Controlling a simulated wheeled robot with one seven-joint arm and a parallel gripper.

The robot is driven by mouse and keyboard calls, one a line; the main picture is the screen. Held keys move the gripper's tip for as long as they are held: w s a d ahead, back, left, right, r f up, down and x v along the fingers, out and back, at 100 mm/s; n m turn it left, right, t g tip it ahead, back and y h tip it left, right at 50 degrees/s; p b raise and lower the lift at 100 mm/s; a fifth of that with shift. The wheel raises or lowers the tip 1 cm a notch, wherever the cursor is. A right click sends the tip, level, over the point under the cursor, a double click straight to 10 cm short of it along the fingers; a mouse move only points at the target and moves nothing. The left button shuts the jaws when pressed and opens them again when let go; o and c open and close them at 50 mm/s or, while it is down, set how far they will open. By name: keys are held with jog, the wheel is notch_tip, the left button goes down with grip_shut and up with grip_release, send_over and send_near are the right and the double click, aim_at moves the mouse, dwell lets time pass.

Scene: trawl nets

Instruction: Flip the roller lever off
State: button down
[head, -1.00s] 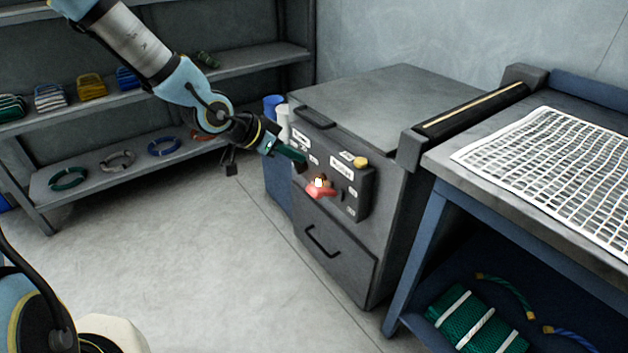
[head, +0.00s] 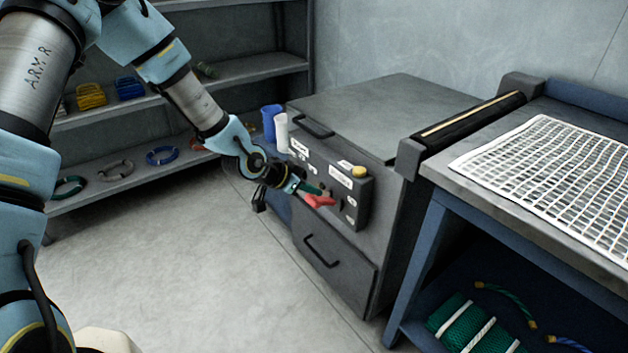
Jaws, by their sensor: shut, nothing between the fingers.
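The red lever (head: 320,201) sticks out from the box's lower front, lying roughly sideways. My gripper (head: 314,191) is shut and empty, its tip at the lever's upper left. I cannot tell whether it touches the lever. The gripper and wrist hide part of the box's left side. The label wording is too small to read.
The cabinet (head: 400,105) has a drawer (head: 335,265) with a black handle below the box. A workbench (head: 450,175) with white netting stands close on the right. Shelves with coils and bundles stand behind left. Open floor (head: 190,270) lies in front.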

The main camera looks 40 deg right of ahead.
aim_at(310, 202)
jog(key=shift+a+f, duration=0.15)
jog(key=shift+f, duration=0.1)
jog(key=shift+a+f+b, duration=0.1)
jog(key=shift+f+b, duration=0.05)
jog(key=shift+b, duration=0.25)
jog(key=shift+a+h, duration=0.1)
jog(key=shift+h, duration=0.2)
jog(key=shift+a+f+h+b, duration=0.2)
jog(key=shift+f+h+b, duration=0.1)
jog(key=shift+b, duration=0.5)
jog(key=a+f+h+b, duration=0.1)
jog(key=b, duration=0.1)
jog(key=shift+f+b, duration=0.3)
jog(key=shift+b, duration=0.05)
notch_tip(310, 202, down, 8)
jog(key=a+h+b, duration=0.1)
jog(key=h+b, duration=0.7)
jog(key=b, duration=0.9)
jog(key=shift+g+h, duration=0.3)
jog(key=shift+f, duration=0.1)
